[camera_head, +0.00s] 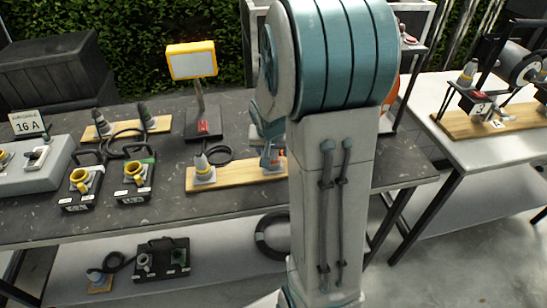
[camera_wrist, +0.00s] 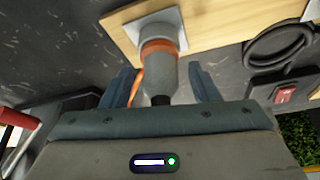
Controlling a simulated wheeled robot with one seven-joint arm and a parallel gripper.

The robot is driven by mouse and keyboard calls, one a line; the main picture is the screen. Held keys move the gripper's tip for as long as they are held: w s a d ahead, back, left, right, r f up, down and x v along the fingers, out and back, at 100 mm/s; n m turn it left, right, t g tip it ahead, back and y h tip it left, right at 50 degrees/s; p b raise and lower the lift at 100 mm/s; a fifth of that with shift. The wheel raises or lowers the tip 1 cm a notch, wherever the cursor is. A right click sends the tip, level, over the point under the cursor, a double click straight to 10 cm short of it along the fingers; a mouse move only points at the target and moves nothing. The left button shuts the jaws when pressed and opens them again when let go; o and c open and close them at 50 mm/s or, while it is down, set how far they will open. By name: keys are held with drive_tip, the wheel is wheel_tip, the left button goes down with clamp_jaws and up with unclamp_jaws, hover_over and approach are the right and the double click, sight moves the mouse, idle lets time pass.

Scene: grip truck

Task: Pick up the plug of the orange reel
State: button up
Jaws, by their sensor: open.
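The plug (camera_wrist: 161,76) is grey with an orange ring and stands in a pale square holder on a wooden board (camera_wrist: 215,30). It also shows in the head view (camera_head: 275,160), partly covered by my arm. In the wrist view my gripper (camera_wrist: 160,78) is open, with one finger on each side of the plug and visible gaps between. An orange strip, likely cable, shows beside the plug's left side. Part of an orange thing, perhaps the orange reel (camera_head: 391,90), shows behind my arm; the rest is hidden.
A grey plug with a yellow ring (camera_head: 203,170) stands on the same board's left end. A yellow-framed lamp (camera_head: 192,60) and coiled black cable (camera_head: 217,155) are behind. Two dark socket boxes (camera_head: 134,182) stand left. Another table (camera_head: 480,150) is at right.

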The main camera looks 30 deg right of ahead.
drive_tip(key=c, duration=1)
drive_tip(key=shift+o, duration=0.2)
drive_tip(key=shift+r, duration=0.1)
